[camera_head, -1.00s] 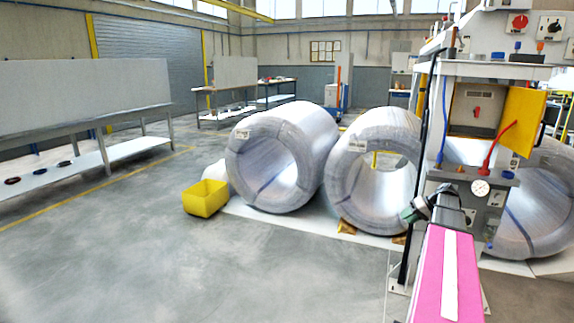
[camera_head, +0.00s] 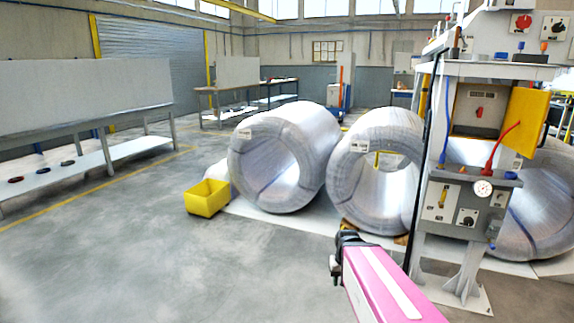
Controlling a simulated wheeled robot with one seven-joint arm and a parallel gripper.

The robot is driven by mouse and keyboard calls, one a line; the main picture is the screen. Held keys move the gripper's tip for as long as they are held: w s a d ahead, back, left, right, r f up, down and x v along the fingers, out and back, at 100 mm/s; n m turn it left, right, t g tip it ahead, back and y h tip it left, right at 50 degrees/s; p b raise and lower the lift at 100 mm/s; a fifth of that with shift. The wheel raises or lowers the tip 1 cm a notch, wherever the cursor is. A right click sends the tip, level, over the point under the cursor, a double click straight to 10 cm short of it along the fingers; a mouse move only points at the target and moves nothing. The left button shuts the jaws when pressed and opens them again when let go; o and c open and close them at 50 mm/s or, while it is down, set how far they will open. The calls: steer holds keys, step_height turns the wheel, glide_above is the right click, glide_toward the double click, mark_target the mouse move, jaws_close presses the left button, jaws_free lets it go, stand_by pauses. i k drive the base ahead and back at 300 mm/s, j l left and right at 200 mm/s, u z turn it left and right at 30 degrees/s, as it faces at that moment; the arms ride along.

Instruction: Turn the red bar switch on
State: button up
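A small red switch (camera_head: 479,111) sits on the grey face inside the box with the open yellow door (camera_head: 523,118), on the machine at the right. Its exact setting is too small to tell. A round red knob (camera_head: 521,23) is on the machine's top panel. A red lever-like part (camera_head: 501,143) rises from the ledge below the box. My gripper (camera_head: 338,265) is at the end of my pink arm, low and left of the machine, apart from all of these. Its fingers are dark and small, so its opening is unclear.
The lower panel (camera_head: 465,203) holds a gauge (camera_head: 483,188) and black knobs. Large wrapped coils (camera_head: 283,157) stand behind my arm on a white base, with a yellow bin (camera_head: 206,198) beside them. The floor at the left front is clear.

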mark_target(479, 111)
steer(key=i+l+u, duration=0.1)
steer(key=l, duration=1.6)
steer(key=i+l+u, duration=0.1)
steer(key=l, duration=1.65)
steer(key=k+l, duration=0.1)
steer(key=l, duration=0.25)
steer(key=k+l, duration=0.1)
steer(key=l, duration=0.2)
steer(key=k+l, duration=0.15)
steer(key=l, duration=0.2)
steer(key=k, duration=0.2)
steer(key=j+u, duration=0.1)
steer(key=j, duration=0.65)
steer(key=i+j+u, duration=0.1)
steer(key=j, duration=0.65)
steer(key=i, duration=0.1)
